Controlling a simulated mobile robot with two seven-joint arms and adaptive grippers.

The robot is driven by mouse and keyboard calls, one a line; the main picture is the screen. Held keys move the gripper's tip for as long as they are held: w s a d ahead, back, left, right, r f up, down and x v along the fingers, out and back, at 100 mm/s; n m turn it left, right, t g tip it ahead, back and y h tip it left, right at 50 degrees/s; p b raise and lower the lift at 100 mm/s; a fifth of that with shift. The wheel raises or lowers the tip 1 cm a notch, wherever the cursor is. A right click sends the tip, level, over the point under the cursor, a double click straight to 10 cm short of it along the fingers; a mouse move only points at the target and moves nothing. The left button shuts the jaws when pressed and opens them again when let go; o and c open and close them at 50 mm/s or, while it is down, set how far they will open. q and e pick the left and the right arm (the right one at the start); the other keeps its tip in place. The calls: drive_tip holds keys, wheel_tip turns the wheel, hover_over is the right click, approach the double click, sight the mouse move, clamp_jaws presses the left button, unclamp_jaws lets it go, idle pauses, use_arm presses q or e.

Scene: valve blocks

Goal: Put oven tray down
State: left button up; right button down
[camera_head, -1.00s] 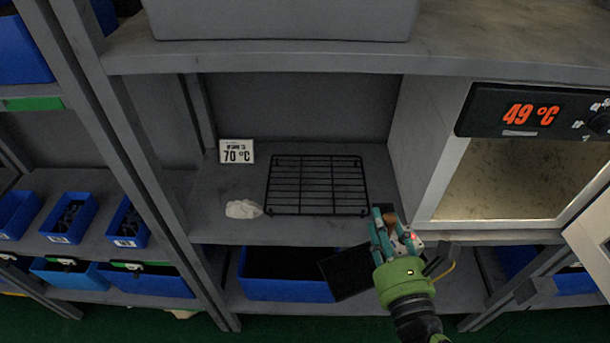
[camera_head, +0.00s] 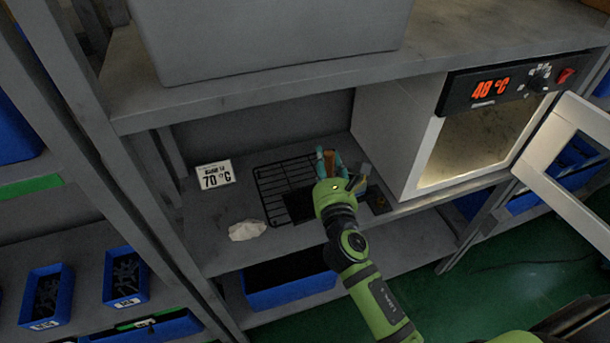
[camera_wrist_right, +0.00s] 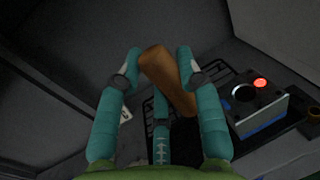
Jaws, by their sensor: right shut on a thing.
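My right gripper (camera_head: 328,162) is shut on the brown handle (camera_wrist_right: 168,80) of the oven tray. The dark, flat tray (camera_head: 299,206) shows left of and below the gripper, over the right part of the black wire rack (camera_head: 270,192). I cannot tell whether the tray touches the rack. The gripper and wrist hide much of it. In the right wrist view, the brown handle lies slanted between the teal fingers, with the rack's bars (camera_wrist_right: 152,104) behind. My left gripper is not in view.
A 70 °C sign (camera_head: 215,176) and a crumpled white cloth (camera_head: 247,230) lie left of the rack. The oven (camera_head: 395,125) stands to the right, its door (camera_head: 570,165) open. A grey bin (camera_head: 270,45) sits on the shelf above. A blue bin (camera_head: 290,290) is below.

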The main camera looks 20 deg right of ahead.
drive_tip(key=w+a+r+p, duration=0.1)
drive_tip(key=w+r+p, duration=0.1)
drive_tip(key=w+r, duration=0.5)
use_arm(q)
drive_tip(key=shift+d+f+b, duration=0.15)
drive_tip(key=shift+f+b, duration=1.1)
drive_tip(key=shift+b, duration=1.5)
use_arm(e)
wheel_tip(320, 180, down, 12)
drive_tip(key=w, duration=0.2)
drive_tip(key=shift+w+a+m+h, duration=0.2)
drive_tip(key=shift+a+m+h, duration=0.1)
drive_tip(key=shift+m+h, duration=0.1)
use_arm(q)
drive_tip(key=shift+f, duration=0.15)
use_arm(e)
drive_tip(key=shift+f, duration=0.2)
drive_tip(key=c, duration=0.8)
unclamp_jaws()
drive_tip(key=shift+s+f, duration=0.1)
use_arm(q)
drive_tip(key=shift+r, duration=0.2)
use_arm(e)
drive_tip(key=shift+s, duration=0.1)
